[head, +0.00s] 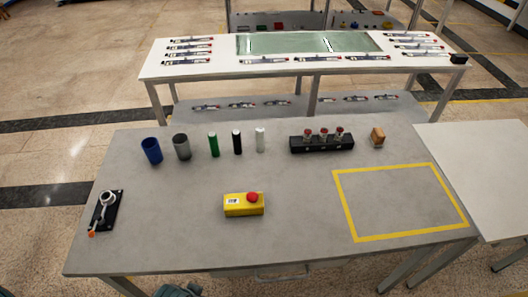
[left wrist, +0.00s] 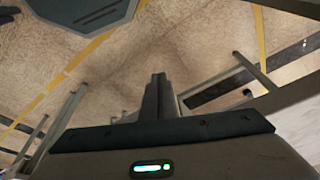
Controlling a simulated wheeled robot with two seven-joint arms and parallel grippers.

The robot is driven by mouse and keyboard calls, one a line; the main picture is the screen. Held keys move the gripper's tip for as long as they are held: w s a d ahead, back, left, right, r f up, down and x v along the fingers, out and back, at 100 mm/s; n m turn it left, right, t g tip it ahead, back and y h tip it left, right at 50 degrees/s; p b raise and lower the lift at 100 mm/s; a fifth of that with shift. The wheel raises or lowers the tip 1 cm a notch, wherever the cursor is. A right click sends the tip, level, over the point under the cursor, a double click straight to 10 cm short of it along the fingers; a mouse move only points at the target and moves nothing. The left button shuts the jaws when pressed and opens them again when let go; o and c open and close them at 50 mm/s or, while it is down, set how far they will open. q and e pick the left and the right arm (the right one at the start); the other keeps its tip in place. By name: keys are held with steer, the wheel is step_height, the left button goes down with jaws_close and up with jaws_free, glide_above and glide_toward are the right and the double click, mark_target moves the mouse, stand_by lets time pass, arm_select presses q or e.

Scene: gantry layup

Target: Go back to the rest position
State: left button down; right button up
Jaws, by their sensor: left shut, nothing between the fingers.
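My left gripper (left wrist: 158,80) shows in the left wrist view with its two dark fingers together and nothing between them. It points over the tiled floor, with table legs on both sides of it. It is not clearly visible in the head view. My right gripper is in neither view. The grey table (head: 300,240) fills the middle of the head view, and no gripper is over it.
A yellow-taped rectangle (head: 345,205) at right is empty. A white table (head: 485,165) adjoins.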

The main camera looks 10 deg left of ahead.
arm_select(q)
steer(key=s+f+g+b, duration=0.1)
steer(key=s+f, duration=0.3)
steer(key=f, duration=0.7)
steer(key=s+a+f+b, duration=0.1)
steer(key=s+f+b, duration=0.15)
steer(key=f, duration=0.95)
steer(key=s+f+g, duration=0.1)
steer(key=s+f, duration=0.3)
steer(key=f, duration=0.7)
steer(key=s+a+f+b, duration=0.1)
steer(key=s+a+f, duration=0.1)
steer(key=s+f, duration=0.6)
steer(key=shift+s+a+b, duration=0.2)
steer(key=shift+s+b, duration=0.15)
steer(key=shift+s, duration=0.9)
